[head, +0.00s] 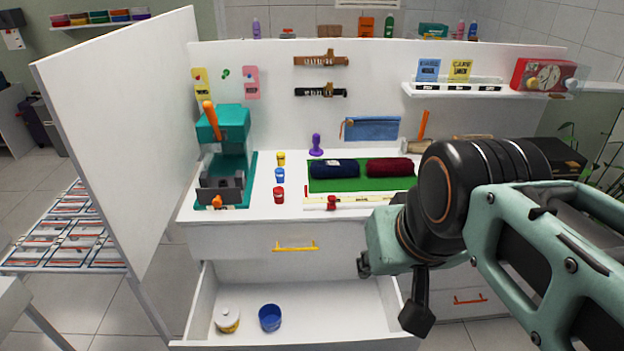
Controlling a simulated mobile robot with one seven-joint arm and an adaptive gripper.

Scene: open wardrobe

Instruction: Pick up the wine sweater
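The wine sweater (390,167) is a dark red roll lying on the right part of a green mat (350,184) on the white counter. A navy roll (335,169) lies just left of it on the same mat. My gripper (390,290) hangs in front of the counter at the right, lower than the sweater and nearer to me, above the right side of the open drawer. Its two fingers stand apart with nothing seen between them. It is not touching the sweater. My arm hides part of the counter to the right of the mat.
A teal press (222,150) stands on the left of the counter. Small yellow, blue and red pots (279,195) stand between it and the mat. The lower drawer (330,315) is open.

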